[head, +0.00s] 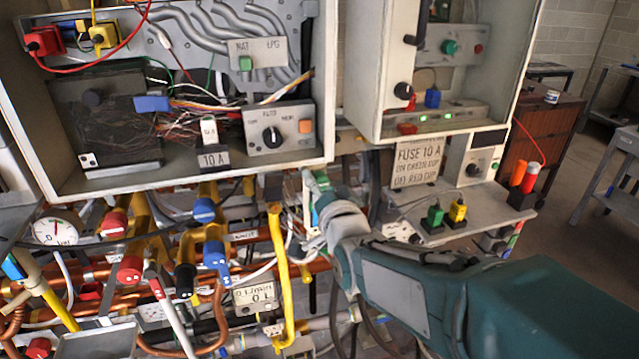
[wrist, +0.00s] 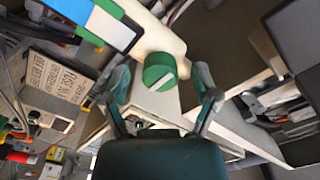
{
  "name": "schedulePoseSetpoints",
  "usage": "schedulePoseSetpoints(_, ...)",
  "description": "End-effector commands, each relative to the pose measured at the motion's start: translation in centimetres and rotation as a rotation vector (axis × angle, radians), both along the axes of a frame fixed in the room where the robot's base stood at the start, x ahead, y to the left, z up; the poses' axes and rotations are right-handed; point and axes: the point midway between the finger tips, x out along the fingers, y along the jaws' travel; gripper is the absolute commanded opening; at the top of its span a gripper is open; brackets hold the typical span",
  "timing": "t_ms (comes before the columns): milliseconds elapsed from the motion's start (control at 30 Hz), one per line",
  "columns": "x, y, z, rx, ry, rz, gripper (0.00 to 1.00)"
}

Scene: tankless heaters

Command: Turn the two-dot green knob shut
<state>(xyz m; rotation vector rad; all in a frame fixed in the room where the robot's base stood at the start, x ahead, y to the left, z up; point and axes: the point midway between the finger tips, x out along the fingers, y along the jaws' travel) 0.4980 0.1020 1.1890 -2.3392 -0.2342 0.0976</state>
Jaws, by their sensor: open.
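My gripper (wrist: 164,84) is open, with one finger on each side of the knob in the picture. I cannot tell whether either finger touches it. In the head view my arm reaches in from the lower right, and its gripper end (head: 322,205) is below the open cabinets, beside the pipes. The arm largely hides that spot.
A fuse label (head: 418,163) hangs right of my gripper, above a shelf with a green plug (head: 435,215) and a yellow plug (head: 457,210). Yellow pipe (head: 277,265) and blue and red valve handles crowd the left. Cabinet bottoms overhang the gripper.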

Motion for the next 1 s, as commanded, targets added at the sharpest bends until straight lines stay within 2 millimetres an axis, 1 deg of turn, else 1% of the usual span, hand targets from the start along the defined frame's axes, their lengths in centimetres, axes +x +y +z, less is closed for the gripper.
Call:
schedulePoseSetpoints(167,-0.2,0.0,0.0,0.000,0.000,0.000,0.79)
schedulePoseSetpoints(267,-1.0,-0.2,0.0,-0.001,0.000,0.001,0.79)
schedulePoseSetpoints(500,-4.6,-0.8,0.0,-0.001,-0.002,0.001,0.79)
schedulePoseSetpoints(600,-5.8,-1.1,0.0,-0.001,-0.001,0.001,0.79)
schedulePoseSetpoints(700,-6.7,-1.2,-0.1,-0.001,0.000,0.000,0.79)
schedulePoseSetpoints(833,-7.2,-1.3,-0.1,-0.001,0.000,0.001,0.79)
schedulePoseSetpoints(1000,-7.2,-1.3,-0.2,-0.001,0.001,0.000,0.79)
